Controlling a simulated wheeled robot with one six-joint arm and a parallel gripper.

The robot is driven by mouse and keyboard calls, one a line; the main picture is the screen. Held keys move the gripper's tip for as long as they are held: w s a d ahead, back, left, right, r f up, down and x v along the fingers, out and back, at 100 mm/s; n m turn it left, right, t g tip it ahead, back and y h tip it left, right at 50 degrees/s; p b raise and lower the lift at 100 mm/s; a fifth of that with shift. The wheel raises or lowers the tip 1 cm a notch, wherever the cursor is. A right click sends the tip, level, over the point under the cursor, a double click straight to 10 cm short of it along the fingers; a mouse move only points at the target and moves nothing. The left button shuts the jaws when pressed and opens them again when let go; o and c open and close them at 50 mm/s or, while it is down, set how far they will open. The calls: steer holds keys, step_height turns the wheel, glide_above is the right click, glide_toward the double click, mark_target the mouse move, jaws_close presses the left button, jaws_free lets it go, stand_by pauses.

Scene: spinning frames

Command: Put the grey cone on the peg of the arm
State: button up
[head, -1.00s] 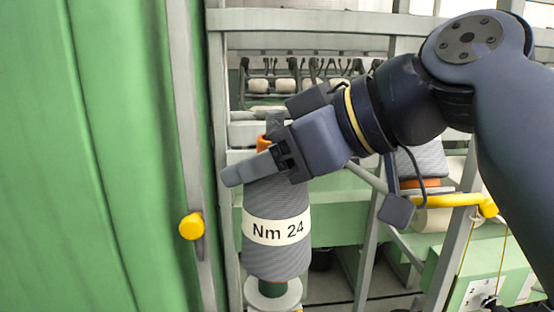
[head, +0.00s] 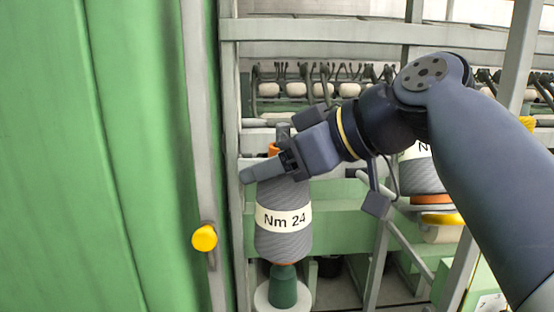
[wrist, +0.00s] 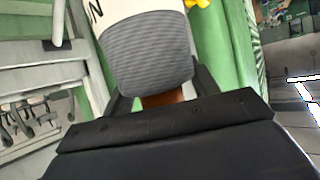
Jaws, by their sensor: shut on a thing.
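The grey cone (head: 284,192), with a cream "Nm 24" label, hangs upright from my gripper (head: 268,154). The gripper is shut on its orange tube at the top. In the wrist view the cone (wrist: 150,68) shows with its orange-brown tube between the fingers. Directly below the cone is a green peg (head: 284,288) on a round white disc (head: 263,299). More of the peg shows under the cone's lower end; I cannot tell whether the peg's tip is inside the tube.
A green panel (head: 95,150) and a grey post with a yellow knob (head: 204,237) stand close on the left. Another labelled grey cone (head: 424,177) sits at right behind my arm, above a yellow part (head: 440,218). White bobbins (head: 296,90) line the frame behind.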

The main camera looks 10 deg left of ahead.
steer(key=shift+s+f+b, duration=0.15)
steer(key=shift+f+b, duration=0.35)
steer(key=shift+f, duration=1.6)
steer(key=shift+f+b, duration=2.2)
steer(key=o, duration=1.7)
steer(key=shift+o, duration=0.2)
steer(key=shift+f, duration=0.1)
steer(key=shift+d, duration=0.1)
steer(key=b+v, duration=0.1)
steer(key=v, duration=0.9)
steer(key=shift+s+d+r+b, duration=0.1)
steer(key=shift+d+r+b, duration=0.1)
steer(key=shift+d+b, duration=0.15)
steer(key=shift+a, duration=0.1)
